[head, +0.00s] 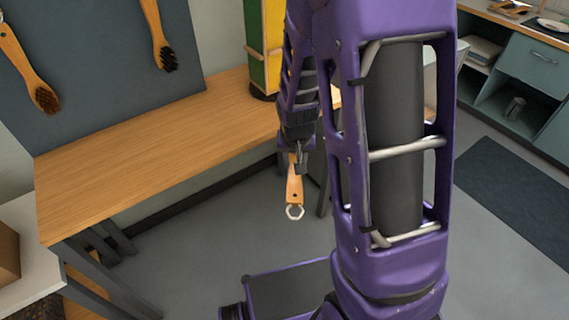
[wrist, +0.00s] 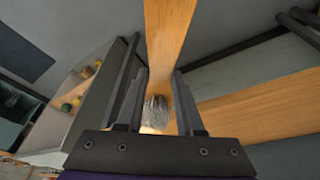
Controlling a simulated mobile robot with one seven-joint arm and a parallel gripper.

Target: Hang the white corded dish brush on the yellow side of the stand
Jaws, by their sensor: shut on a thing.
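The dish brush has a wooden handle (head: 295,185) that points down, with a pale loop (head: 295,212) at its lower end. My gripper (head: 297,152) is shut on the brush and holds it over the floor, in front of the table edge. In the wrist view, the handle (wrist: 168,45) runs away from between the fingers (wrist: 158,100), with greyish-white bristles (wrist: 158,112) close to the palm. The yellow and green stand (head: 264,50) is upright on the table's far right part, behind my arm. The brush is apart from the stand.
The wooden table (head: 140,145) has a clear top left of the stand. Two dark-bristled wooden brushes (head: 22,62) (head: 157,35) hang on a grey board (head: 95,60) behind it. A cabinet (head: 530,75) stands far right, and a dark mat (head: 520,190) lies on the floor.

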